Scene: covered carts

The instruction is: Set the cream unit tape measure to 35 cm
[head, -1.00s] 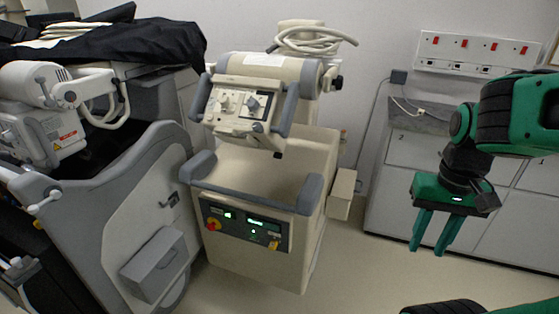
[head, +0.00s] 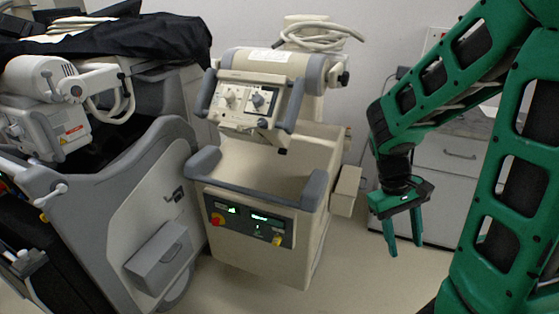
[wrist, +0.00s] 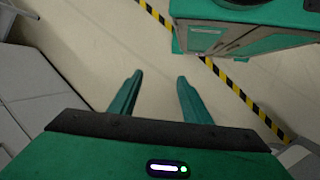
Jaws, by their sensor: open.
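The cream unit (head: 262,170) stands in the middle of the head view, with a tilted head carrying a control panel (head: 249,104) with knobs, grey handles, and a lower panel (head: 250,217) with green displays. A tape measure cannot be made out on it at this size. My gripper (head: 404,248) hangs to the right of the cream unit, apart from it, fingers pointing down. In the wrist view my gripper (wrist: 158,85) is open, with nothing between its fingers but bare floor below.
A grey and white machine (head: 120,200) partly under a black cover (head: 110,38) stands close on the left. A side box (head: 345,191) juts from the cream unit's right side. Drawers (head: 450,165) line the right wall. The wrist view shows yellow-black floor tape (wrist: 235,88).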

